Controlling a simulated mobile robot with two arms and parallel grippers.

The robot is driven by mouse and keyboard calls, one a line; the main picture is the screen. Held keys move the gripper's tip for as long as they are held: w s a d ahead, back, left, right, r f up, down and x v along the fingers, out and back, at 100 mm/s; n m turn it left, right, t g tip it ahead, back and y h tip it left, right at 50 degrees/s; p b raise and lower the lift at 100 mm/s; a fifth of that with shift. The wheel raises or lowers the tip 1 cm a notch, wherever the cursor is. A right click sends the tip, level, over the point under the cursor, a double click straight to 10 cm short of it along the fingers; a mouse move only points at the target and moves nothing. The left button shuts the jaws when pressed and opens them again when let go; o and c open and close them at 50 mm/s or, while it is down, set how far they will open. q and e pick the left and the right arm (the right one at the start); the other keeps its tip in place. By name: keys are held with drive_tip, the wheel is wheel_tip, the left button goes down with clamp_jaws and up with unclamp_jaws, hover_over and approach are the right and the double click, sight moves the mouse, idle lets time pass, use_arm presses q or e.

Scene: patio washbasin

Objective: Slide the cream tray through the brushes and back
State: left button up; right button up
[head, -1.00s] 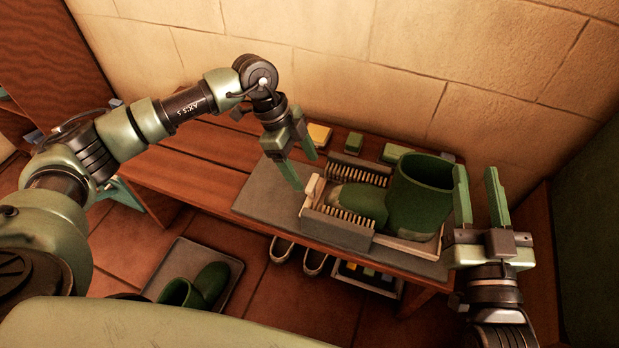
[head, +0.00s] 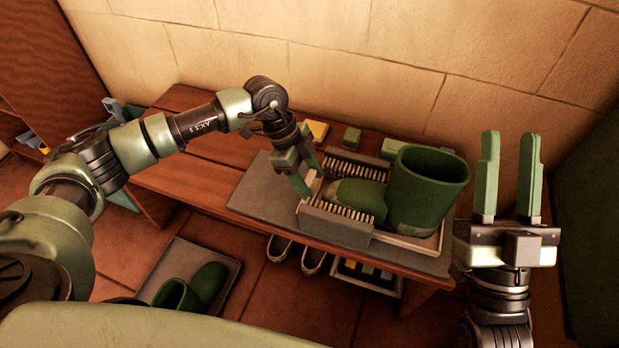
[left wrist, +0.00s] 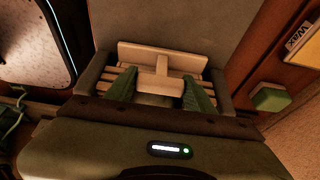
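The cream tray (head: 430,242) lies on a grey mat on the bench, with a big green boot (head: 420,195) in it. The boot's toe lies between two grey brush blocks (head: 338,226) with pale bristles. My left gripper (head: 306,182) is at the tray's left end. In the left wrist view the tray's cream T-shaped end piece (left wrist: 160,64) lies between the spread green fingers (left wrist: 160,92), with gaps visible beside its stem. The boot is hidden there. My right gripper (head: 509,155) is open and empty, raised at the right of the bench.
The grey mat (head: 250,200) has bare room left of the tray. A yellow block (head: 318,130) and green blocks (head: 352,137) sit along the wall side. Below are a floor tray (head: 228,262) with green boots, pale shoes (head: 281,248) and a crate (head: 368,272).

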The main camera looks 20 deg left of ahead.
use_arm(q)
clamp_jaws()
drive_tip(key=shift+a, duration=0.1)
